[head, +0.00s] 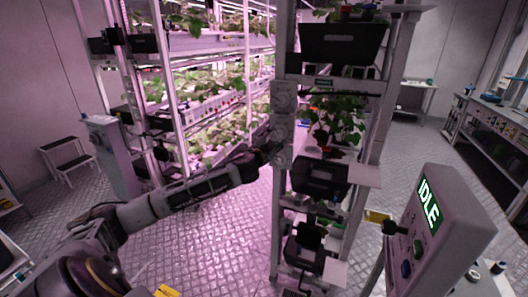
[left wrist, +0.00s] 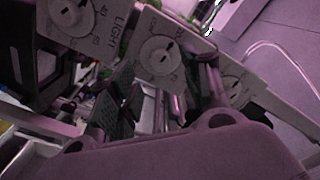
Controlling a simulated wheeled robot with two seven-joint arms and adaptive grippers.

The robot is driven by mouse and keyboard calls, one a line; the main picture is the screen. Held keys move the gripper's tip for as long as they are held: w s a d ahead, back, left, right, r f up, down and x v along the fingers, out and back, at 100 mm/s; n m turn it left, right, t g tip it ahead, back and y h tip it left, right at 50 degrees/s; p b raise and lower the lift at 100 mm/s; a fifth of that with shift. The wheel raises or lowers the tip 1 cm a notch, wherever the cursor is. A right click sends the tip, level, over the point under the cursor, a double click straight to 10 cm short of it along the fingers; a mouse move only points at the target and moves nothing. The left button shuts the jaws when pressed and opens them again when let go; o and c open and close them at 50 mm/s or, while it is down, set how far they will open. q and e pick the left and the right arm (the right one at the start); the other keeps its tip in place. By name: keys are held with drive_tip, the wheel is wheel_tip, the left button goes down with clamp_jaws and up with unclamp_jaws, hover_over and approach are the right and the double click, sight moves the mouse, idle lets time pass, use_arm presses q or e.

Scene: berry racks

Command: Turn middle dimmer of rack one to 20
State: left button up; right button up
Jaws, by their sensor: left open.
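Three white dimmer panels are stacked on the left post of the near rack (head: 373,130). The middle dimmer (head: 282,128) has a round knob, and it also shows in the left wrist view (left wrist: 160,55), tilted, with a dark pointer slot and a "LIGHT" label. The upper dimmer (head: 284,96) and the lower dimmer are above and below it. My left gripper (head: 272,146) is open beside the panels, near the middle and lower ones. In the left wrist view its fingers (left wrist: 165,95) reach toward the middle knob, apart from each other. Contact cannot be told. My right gripper is out of view.
A grey control box with a lit "IDLE" screen (head: 432,215) stands at the front right. The near rack carries black bins (head: 340,42) and a green plant (head: 335,120). A lit plant rack (head: 172,90) stands behind.

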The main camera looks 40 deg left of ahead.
use_arm(q)
drive_tip(key=b+v, duration=0.2)
drive_tip(key=v, duration=0.6)
drive_tip(key=shift+s, duration=0.4)
idle(0.7)
idle(0.6)
drive_tip(key=shift+d+m, duration=0.1)
drive_tip(key=shift+m, duration=0.3)
